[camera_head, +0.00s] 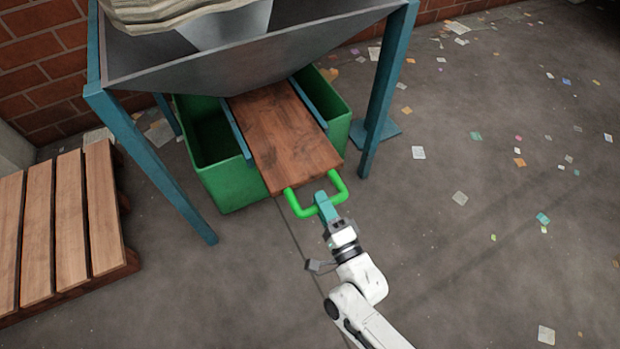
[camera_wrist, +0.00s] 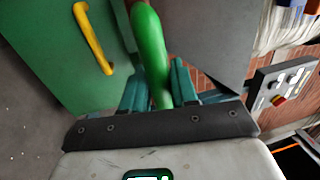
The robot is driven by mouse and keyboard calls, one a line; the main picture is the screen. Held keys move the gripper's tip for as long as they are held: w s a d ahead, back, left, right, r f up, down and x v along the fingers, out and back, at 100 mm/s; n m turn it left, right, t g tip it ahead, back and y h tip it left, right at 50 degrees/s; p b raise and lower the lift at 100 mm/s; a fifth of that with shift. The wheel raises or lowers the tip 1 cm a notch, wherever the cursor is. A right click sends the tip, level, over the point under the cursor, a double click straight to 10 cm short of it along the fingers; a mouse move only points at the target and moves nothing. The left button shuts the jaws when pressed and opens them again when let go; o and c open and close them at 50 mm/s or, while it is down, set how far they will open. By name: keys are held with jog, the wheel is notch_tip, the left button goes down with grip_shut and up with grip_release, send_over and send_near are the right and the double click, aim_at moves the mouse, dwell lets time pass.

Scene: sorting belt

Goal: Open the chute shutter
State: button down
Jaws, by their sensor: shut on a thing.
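The chute shutter is a brown wooden board (camera_head: 285,135) between two blue rails under the grey metal hopper (camera_head: 250,62). Much of the board sticks out in front of the hopper, and its back end is hidden beneath it. A bright green U-shaped handle (camera_head: 297,209) is fixed to the board's front edge. My gripper (camera_head: 322,200) is shut on the front bar of this handle. In the wrist view, the green handle (camera_wrist: 150,45) runs between the teal fingers of my gripper (camera_wrist: 160,92).
A green bin (camera_head: 225,183) stands under the hopper and board. Blue legs (camera_head: 385,90) hold the hopper. A wooden pallet (camera_head: 70,220) lies at left. The wrist view shows a control box (camera_wrist: 283,88) and a yellow handle (camera_wrist: 92,38). The floor at right has only scattered paper scraps.

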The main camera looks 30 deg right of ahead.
jog(key=s, duration=0.3)
jog(key=shift+s, duration=0.35)
jog(key=c, duration=1)
grip_release()
jog(key=s, duration=0.3)
jog(key=s+f+p, duration=0.1)
jog(key=s, duration=0.3)
jog(key=s+f+p, duration=0.1)
jog(key=s, duration=0.2)
jog(key=shift+s, duration=0.3)
jog(key=shift+w, duration=0.1)
